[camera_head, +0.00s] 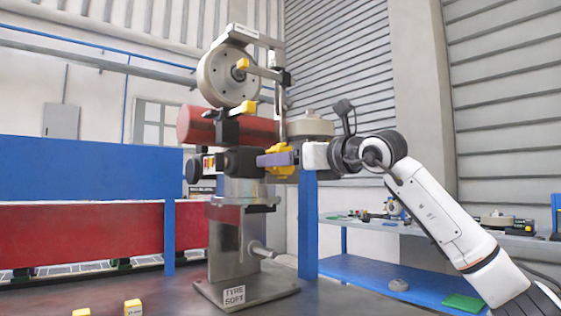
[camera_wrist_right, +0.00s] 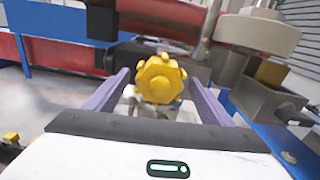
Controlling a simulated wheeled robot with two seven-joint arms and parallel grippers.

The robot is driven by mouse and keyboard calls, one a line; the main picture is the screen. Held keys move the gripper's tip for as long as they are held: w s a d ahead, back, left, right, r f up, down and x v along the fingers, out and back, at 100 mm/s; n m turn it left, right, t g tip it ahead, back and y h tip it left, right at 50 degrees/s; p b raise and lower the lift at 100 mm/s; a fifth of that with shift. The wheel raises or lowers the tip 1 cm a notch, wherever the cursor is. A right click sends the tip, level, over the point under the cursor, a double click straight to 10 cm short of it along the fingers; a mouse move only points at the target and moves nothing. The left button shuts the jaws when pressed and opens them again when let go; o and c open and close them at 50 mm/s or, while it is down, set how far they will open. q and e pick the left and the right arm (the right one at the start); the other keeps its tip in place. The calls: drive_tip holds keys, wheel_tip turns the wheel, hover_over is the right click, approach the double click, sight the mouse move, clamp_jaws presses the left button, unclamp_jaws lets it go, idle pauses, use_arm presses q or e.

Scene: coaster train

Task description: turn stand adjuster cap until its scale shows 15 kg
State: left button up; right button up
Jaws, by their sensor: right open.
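The yellow knobbed adjuster cap (camera_head: 285,172) is on the side of the dark block on the metal stand (camera_head: 232,245). My right gripper (camera_head: 268,159) comes in from the right with its purple fingers at the cap, one finger partly hiding it. In the right wrist view, the cap (camera_wrist_right: 161,79) stands between the two fingers of my right gripper (camera_wrist_right: 159,80). The fingers are open, with a visible gap on each side of the cap. I cannot read any scale in either view. My left gripper is not in view.
A red cylinder (camera_head: 225,127) and a grey wheel (camera_head: 228,78) with yellow knobs sit above the cap. A blue shelf (camera_head: 365,275) stands behind at right. Small yellow blocks (camera_head: 133,307) lie at the front left. Open space lies right of the stand, around my arm.

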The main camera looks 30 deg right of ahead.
drive_tip(key=shift+w+a, duration=0.15)
drive_tip(key=shift+w, duration=0.95)
drive_tip(key=shift+c, duration=0.2)
drive_tip(key=c, duration=1)
drive_tip(key=shift+n+p, duration=0.3)
